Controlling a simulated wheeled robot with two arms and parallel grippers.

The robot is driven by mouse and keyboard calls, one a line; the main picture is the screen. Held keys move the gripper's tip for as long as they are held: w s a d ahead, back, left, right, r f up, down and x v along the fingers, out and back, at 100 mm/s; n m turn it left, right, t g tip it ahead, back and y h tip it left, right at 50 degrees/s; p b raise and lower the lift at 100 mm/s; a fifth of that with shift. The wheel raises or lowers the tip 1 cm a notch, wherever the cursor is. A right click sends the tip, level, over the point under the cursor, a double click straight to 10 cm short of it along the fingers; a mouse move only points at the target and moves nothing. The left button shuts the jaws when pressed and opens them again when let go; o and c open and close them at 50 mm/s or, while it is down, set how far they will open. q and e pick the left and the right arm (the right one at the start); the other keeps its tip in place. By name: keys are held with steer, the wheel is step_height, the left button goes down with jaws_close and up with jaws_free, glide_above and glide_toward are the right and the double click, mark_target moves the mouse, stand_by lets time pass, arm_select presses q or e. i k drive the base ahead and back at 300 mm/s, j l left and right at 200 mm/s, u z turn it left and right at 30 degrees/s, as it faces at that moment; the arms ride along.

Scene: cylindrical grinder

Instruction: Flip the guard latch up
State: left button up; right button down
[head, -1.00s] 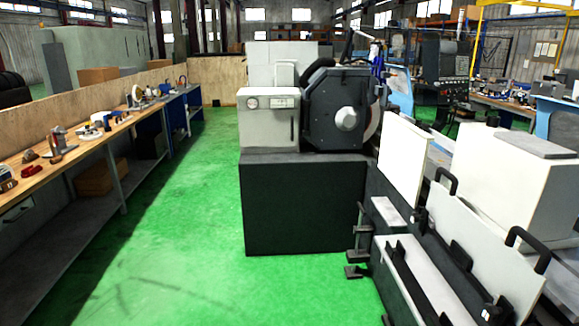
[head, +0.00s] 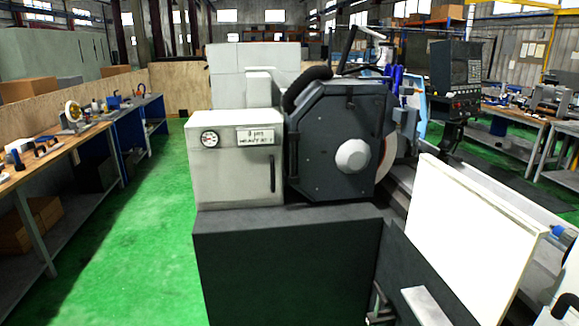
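The cylindrical grinder (head: 290,245) stands ahead of me. Its dark angular wheel guard (head: 325,120) has a pale round hub cover (head: 353,156), and part of the grinding wheel (head: 389,158) shows at its right edge. A light cabinet (head: 235,180) to the left of the guard has a round gauge, a small label plate and a dark vertical bar (head: 271,174) on its front. I cannot tell which part is the guard latch. Neither of my grippers is in view.
A white panel (head: 470,235) stands at the right front of the machine. A control console (head: 455,80) is behind it. A long workbench (head: 60,150) with tools runs along the left. Green floor (head: 160,240) between bench and machine is clear.

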mark_target(349, 105)
steer(key=i+l, duration=0.3)
steer(key=i, duration=0.15)
steer(key=i+l, duration=0.35)
steer(key=i, duration=0.15)
steer(key=i+l, duration=0.3)
steer(key=i, duration=0.15)
steer(key=i+l, duration=0.15)
steer(key=l, duration=0.2)
